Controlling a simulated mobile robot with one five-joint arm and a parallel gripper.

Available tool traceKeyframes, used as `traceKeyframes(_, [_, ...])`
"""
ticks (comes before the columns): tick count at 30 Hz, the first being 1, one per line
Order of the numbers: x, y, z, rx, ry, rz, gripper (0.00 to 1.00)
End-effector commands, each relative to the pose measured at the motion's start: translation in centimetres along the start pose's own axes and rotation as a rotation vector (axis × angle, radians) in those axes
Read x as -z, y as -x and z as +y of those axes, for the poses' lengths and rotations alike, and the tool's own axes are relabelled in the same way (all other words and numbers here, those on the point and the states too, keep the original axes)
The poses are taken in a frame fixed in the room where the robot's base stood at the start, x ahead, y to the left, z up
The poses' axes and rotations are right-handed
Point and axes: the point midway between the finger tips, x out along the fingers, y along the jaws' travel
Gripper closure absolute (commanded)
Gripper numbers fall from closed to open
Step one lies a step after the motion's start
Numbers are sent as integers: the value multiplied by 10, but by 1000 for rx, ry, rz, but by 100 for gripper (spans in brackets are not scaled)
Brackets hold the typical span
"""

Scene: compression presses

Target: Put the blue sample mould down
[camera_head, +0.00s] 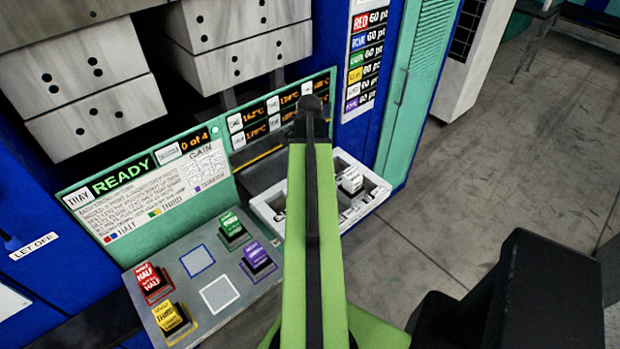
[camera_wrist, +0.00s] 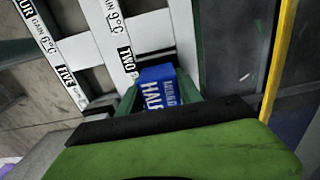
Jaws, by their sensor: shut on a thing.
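The blue sample mould (camera_wrist: 158,92), with white lettering that reads HALF, shows in the wrist view between the green fingers of my gripper (camera_wrist: 155,97). My gripper is shut on it. The head view does not show the blue mould; my green arm covers that area. In the wrist view it appears over or beside a white frame (camera_wrist: 188,45) with labels such as TWO and FIVE; I cannot tell whether it touches the frame. In the head view, the tray (camera_head: 140,295) has an empty blue-outlined square (camera_head: 197,260) and an empty white-outlined square (camera_head: 218,293).
Red (camera_head: 152,282), yellow (camera_head: 170,318), green (camera_head: 232,228) and purple (camera_head: 257,258) moulds stand on the tray. A white rack (camera_head: 268,215) behind my arm holds a white mould (camera_head: 352,183). The green panel (camera_head: 150,195) reads READY and 0 of 4. Grey press blocks (camera_head: 90,115) hang above.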

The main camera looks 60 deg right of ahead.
Motion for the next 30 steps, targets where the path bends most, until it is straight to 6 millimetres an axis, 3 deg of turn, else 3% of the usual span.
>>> traceKeyframes(1, [0, -16, 0, 0, 0, 0, 100])
traceKeyframes(3, [0, -24, 0, 0, 0, 0, 100])
traceKeyframes(16, [1, -27, 0, 0, -1, 0, 100])
traceKeyframes(17, [1, -26, 0, 0, -1, 0, 54])
traceKeyframes(18, [1, -25, 0, 0, -1, 0, 49])
traceKeyframes(21, [1, -25, 0, 0, -2, 0, 36])
traceKeyframes(30, [1, -24, 1, 0, -2, 0, 36])
